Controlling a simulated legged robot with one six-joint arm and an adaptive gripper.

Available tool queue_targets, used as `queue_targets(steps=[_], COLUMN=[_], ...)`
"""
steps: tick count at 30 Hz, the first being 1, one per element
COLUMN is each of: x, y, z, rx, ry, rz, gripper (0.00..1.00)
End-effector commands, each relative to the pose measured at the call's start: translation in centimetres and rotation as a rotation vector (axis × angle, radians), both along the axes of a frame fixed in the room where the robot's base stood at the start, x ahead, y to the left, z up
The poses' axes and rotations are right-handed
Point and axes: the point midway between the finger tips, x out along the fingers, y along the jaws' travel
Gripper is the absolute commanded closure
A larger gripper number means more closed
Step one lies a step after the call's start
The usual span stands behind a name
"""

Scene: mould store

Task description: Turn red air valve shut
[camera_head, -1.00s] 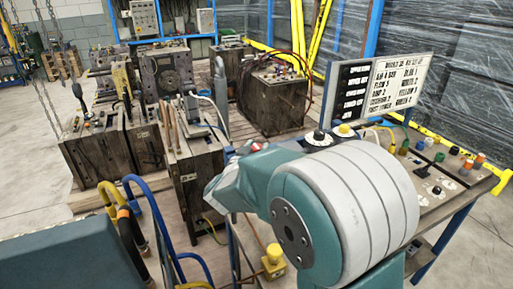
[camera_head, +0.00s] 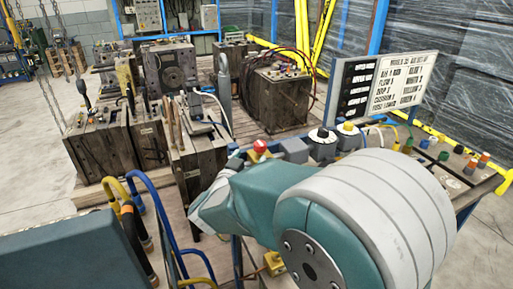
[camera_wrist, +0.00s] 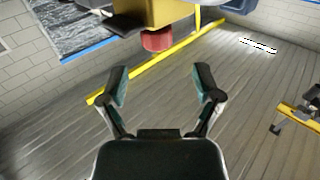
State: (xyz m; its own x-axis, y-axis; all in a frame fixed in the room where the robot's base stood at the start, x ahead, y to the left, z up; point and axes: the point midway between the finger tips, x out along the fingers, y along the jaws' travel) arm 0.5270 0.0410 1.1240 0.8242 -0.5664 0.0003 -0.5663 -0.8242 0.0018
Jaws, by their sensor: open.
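A red knob (camera_head: 260,146) shows in the head view just beyond my teal arm, at the edge of the control bench. In the wrist view a red cylinder (camera_wrist: 158,40) sticks out below a yellow block (camera_wrist: 165,13); I cannot tell for certain that it is the same red part. My gripper (camera_wrist: 163,76) is open and empty, its two fingers spread below the red cylinder in that picture, not touching it. The gripper is hidden behind my arm in the head view.
A black knob (camera_head: 322,134) and a yellow knob (camera_head: 347,127) stand right of the red knob. A sign board (camera_head: 400,82) rises behind the bench. Blue hoses (camera_head: 152,200) and wooden-looking mould blocks (camera_head: 97,145) lie left. A yellow bar (camera_wrist: 160,62) crosses the wrist view.

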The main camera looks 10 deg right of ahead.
Motion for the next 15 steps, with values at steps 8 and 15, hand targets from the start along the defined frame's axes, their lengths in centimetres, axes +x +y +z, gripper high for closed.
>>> queue_targets(steps=[8,15], x=[-3.7,-4.4], y=[2.8,3.1], z=[0.0,-0.1], rx=[-0.001,-0.001], ry=[-0.001,0.001], rz=[0.002,-0.001], gripper=[0.17,0.17])
